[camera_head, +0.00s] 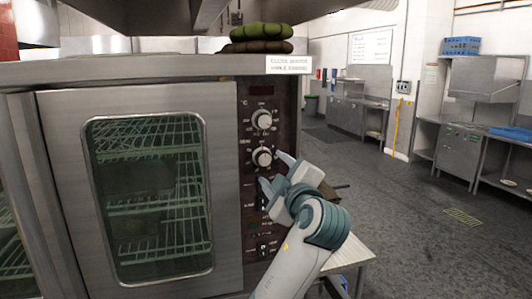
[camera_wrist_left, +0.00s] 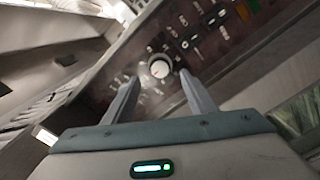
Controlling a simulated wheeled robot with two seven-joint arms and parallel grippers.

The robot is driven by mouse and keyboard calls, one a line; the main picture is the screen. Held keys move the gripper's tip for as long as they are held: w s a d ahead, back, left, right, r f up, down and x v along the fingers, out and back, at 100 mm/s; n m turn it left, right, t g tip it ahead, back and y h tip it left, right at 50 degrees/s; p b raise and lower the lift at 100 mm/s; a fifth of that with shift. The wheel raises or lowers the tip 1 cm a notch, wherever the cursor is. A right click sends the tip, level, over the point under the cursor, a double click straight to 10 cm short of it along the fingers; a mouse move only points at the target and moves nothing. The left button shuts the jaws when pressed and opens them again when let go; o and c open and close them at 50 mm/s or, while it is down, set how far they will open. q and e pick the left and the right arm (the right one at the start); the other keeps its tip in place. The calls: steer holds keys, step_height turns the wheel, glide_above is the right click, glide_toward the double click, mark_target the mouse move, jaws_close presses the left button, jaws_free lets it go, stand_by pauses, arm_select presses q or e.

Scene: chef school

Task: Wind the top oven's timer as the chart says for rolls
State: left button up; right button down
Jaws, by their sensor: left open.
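The oven (camera_head: 223,170) fills the left of the head view, with a glass door (camera_head: 150,200) that is shut. Its dark control panel has an upper round knob (camera_head: 261,119) and a lower round knob (camera_head: 262,157), each on a printed dial; the settings are too small to read. My left gripper (camera_head: 271,169) is open, its fingertips close to the lower knob. In the left wrist view a pale knob (camera_wrist_left: 160,67) shows between and beyond the open fingers; no grip on it shows. My right gripper is not in view.
A white label (camera_head: 289,65) with small, unreadable print is on the oven's top edge. Folded green cloths (camera_head: 261,32) lie on top. A posted white sheet (camera_head: 371,46) hangs on the far wall, unreadable. Steel counters (camera_head: 460,150) stand at right; the floor between is open.

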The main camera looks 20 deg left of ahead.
mark_target(265, 161)
arm_select(q)
steer(key=p+x, duration=0.3)
steer(key=x, duration=0.3)
steer(key=shift+w+a+r, duration=0.15)
steer(key=shift+w+a, duration=0.3)
steer(key=shift+w, duration=0.15)
steer(key=shift+c, duration=0.7)
steer(key=shift+f, duration=0.2)
steer(key=c, duration=0.7)
